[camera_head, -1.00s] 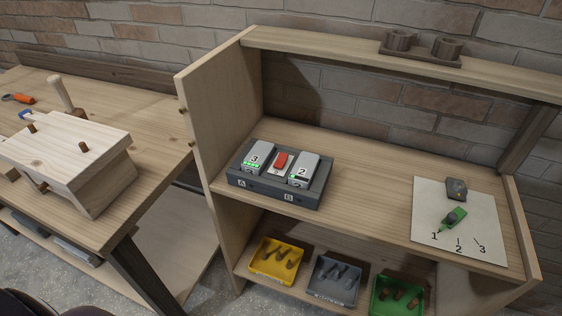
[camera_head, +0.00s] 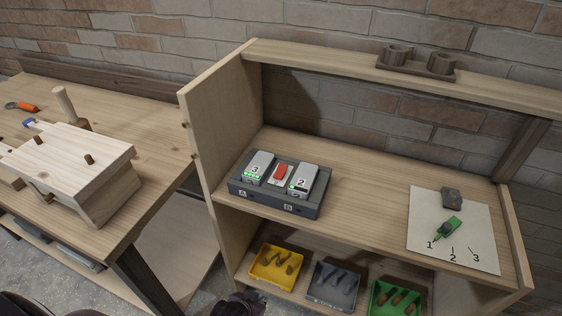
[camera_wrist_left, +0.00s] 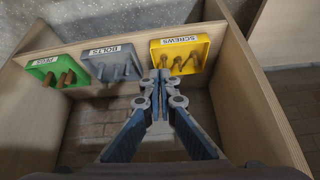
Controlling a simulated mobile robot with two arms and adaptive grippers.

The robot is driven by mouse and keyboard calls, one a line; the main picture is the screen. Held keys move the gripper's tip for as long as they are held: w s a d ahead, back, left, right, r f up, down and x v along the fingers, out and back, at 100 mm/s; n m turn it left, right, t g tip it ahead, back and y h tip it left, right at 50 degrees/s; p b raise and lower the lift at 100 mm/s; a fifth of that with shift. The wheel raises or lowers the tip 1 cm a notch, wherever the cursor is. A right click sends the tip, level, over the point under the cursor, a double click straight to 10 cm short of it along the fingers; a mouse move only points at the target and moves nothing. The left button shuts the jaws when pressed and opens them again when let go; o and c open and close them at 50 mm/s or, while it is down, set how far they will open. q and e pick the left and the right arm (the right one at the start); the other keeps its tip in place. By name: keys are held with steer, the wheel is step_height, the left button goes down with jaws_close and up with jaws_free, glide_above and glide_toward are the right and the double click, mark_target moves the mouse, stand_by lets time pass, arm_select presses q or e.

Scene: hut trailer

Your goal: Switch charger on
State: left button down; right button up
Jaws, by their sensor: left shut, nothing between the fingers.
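The charger (camera_head: 271,205) is a dark grey block on the shelf's middle board, with slots marked A and B. Battery 3 (camera_head: 259,166) and battery 2 (camera_head: 303,180) sit in it, each with green lights. A red switch (camera_head: 281,173) lies between them. My left gripper (camera_head: 240,304) shows only as a dark part at the bottom edge of the head view, below and apart from the charger. In the left wrist view its fingers (camera_wrist_left: 161,80) are shut and empty, in front of the yellow screws bin. My right gripper is out of view.
Yellow (camera_head: 276,264), grey (camera_head: 332,286) and green (camera_head: 397,299) bins stand on the lower shelf. A sheet marked 1, 2, 3 (camera_head: 478,222) holds a green pointer (camera_head: 447,229). The shelf's left side panel (camera_head: 220,120) rises beside the charger. A workbench (camera_head: 150,130) stands left.

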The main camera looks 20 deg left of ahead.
arm_select(q)
steer(key=w+r+t+p, duration=0.1)
steer(key=w+r, duration=0.3)
steer(key=r, duration=1)
steer(key=w+a+r+t+p, duration=0.1)
steer(key=w+r+t, duration=0.3)
steer(key=r, duration=1.1)
steer(key=w+a+r+n+t+p, duration=0.1)
steer(key=w+r, duration=0.4)
steer(key=r, duration=0.9)
steer(key=shift+w+a+r+t, duration=0.2)
steer(key=shift+w+t, duration=0.15)
steer(key=shift+t, duration=0.35)
steer(key=p, duration=0.2)
glide_above(281, 173)
steer(key=s, duration=0.2)
step_height(281, 173, down, 3)
steer(key=shift+w+f, duration=0.1)
steer(key=shift+f, duration=0.1)
steer(key=shift+w+f, duration=0.3)
steer(key=shift+f, duration=0.3)
steer(key=shift+w+f, duration=0.25)
steer(key=shift+f, duration=0.3)
steer(key=shift+w+f, duration=0.3)
steer(key=shift+f, duration=0.5)
steer(key=shift+w, duration=0.1)
